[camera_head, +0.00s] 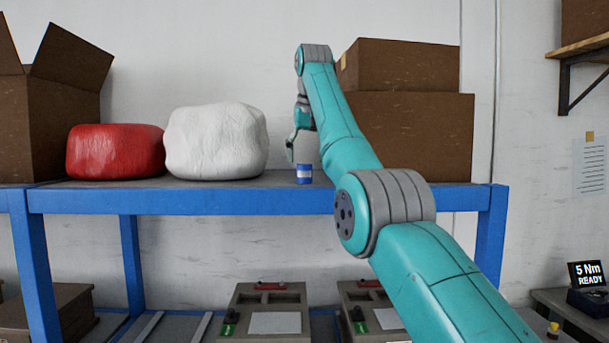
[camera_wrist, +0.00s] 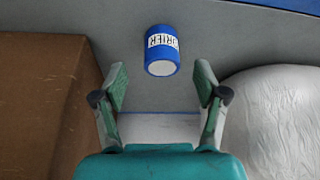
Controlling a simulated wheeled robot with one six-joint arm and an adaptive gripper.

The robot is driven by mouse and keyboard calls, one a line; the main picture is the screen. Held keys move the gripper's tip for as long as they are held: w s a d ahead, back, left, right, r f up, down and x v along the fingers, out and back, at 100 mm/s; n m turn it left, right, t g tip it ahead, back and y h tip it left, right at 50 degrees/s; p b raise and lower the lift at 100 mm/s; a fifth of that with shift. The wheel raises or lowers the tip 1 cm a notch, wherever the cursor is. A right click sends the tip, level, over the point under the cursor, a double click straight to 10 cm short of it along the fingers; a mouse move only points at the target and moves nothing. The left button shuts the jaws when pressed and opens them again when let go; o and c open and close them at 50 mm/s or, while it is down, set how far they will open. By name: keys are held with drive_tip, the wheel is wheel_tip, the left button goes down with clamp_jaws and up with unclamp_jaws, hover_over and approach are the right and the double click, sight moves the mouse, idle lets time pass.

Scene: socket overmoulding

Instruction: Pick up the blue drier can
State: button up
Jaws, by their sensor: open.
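In the head view my gripper (camera_head: 290,152) is above and slightly left of the can, partly hidden by my arm.
The blue-framed shelf (camera_head: 180,202) also holds a white sack (camera_head: 216,142) and a red sack (camera_head: 115,151) left of the can. Stacked brown boxes (camera_head: 425,130) stand to the right, behind my arm. An open carton (camera_head: 40,125) is at far left. Bare shelf surrounds the can.

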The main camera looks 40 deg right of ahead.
sight(305, 170)
drive_tip(key=shift+x, duration=2.35)
drive_tip(key=shift+a, duration=0.1)
drive_tip(key=c, duration=1.2)
